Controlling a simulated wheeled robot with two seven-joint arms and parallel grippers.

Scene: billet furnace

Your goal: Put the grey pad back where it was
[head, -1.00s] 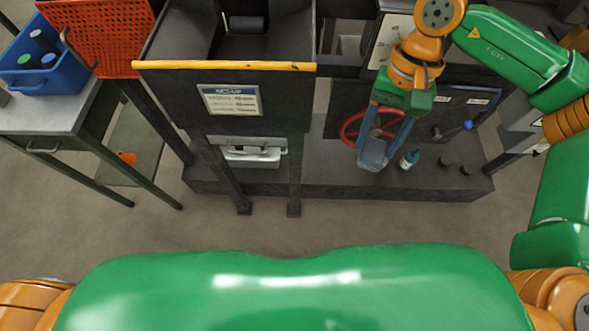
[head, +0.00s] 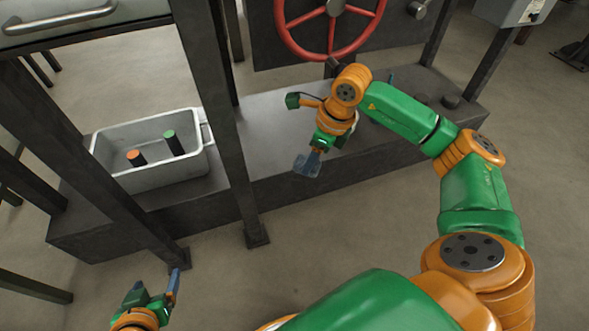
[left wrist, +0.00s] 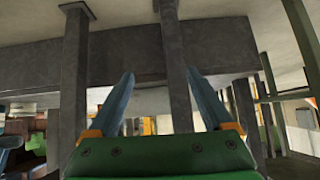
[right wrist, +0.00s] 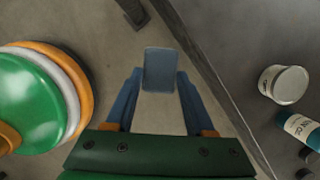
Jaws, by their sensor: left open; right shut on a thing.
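The grey pad (head: 307,163) is a small blue-grey rectangular plate. It shows in the right wrist view (right wrist: 160,69), between the fingertips of my right gripper (right wrist: 160,88). That gripper is shut on it and, in the head view (head: 313,155), appears in front of the dark plinth's front edge. My left gripper (head: 156,290) is at the lower left of the head view, away from the pad. In the left wrist view (left wrist: 160,90) its fingers are wide apart and empty, with dark posts beyond.
A grey-white bin (head: 150,180) holding an orange-topped and a green-topped cylinder stands on the dark plinth (head: 270,130). Dark posts (head: 225,110) rise between the bin and my right arm. A red handwheel (head: 330,25) is behind. A white tin (right wrist: 284,84) and teal-labelled bottle (right wrist: 298,127) stand right of the pad.

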